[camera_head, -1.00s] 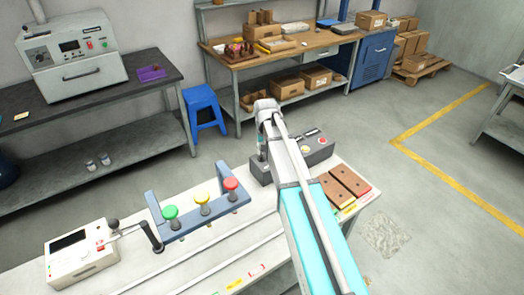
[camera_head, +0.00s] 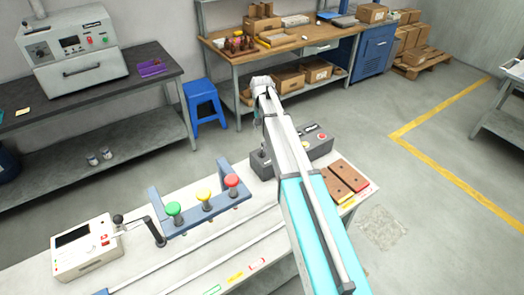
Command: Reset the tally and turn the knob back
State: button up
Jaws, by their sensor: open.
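A white box with a dark display (camera_head: 86,246), which looks like the tally unit, stands at the left end of the white bench, with a black-knobbed lever (camera_head: 118,220) at its right side. A dark grey control box (camera_head: 318,146) with a red button (camera_head: 323,137) stands at the bench's back edge, partly behind my arm. I cannot make out which part is the task's knob. My gripper (camera_head: 257,128) hangs from the arm's far end, above and left of the grey box. It is small and partly hidden, open, and nothing shows in it.
Brown blocks (camera_head: 343,172) lie right of my arm. A blue stool (camera_head: 205,105) stands behind. The bench's front strip is mostly clear.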

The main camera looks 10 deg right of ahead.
aim_at(262, 150)
jog(key=shift+f+b, duration=6.75)
jog(key=shift+f, duration=0.1)
grip_shut()
